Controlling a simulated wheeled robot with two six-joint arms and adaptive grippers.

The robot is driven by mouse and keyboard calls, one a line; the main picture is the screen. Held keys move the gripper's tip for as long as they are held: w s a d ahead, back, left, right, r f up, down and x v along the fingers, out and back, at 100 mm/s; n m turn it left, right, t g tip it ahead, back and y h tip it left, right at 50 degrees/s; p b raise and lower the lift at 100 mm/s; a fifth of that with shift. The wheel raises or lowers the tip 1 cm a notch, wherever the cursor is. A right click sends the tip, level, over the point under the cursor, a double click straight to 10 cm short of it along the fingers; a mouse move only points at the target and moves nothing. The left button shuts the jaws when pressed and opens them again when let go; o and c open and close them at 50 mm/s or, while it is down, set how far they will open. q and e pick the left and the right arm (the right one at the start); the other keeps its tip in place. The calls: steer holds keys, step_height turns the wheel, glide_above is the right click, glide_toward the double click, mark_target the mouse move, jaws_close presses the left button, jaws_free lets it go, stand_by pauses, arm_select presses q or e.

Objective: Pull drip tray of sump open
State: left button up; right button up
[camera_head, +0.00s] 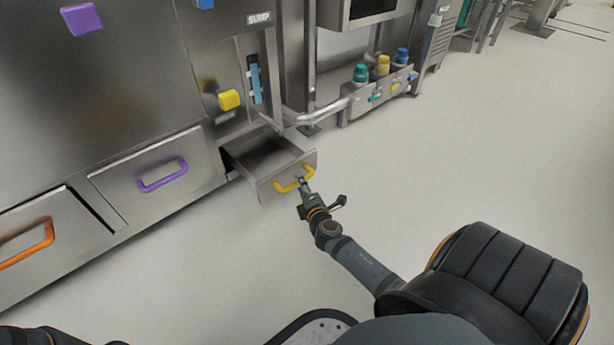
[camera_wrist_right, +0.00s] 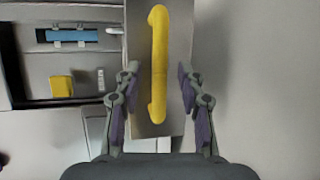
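The drip tray (camera_head: 272,160) is a steel drawer under the panel marked SUMP. It stands pulled out from the cabinet, with its empty-looking inside visible. Its yellow bow handle (camera_head: 294,179) is on the front face. The handle also shows in the right wrist view (camera_wrist_right: 158,65), running upright in the picture. My right gripper (camera_head: 302,182) is at the handle; in the wrist view its two fingers (camera_wrist_right: 157,80) are spread, one on each side of the handle, with gaps visible. Whether a finger touches it is unclear. My left gripper is out of view; only dark arm parts show at bottom left.
A drawer with a purple handle (camera_head: 163,176) and one with an orange handle (camera_head: 28,245) are shut left of the tray. A rack (camera_head: 378,98) with bottles stands behind. The floor (camera_head: 470,150) to the right is clear.

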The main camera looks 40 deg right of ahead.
steer(key=v, duration=0.9)
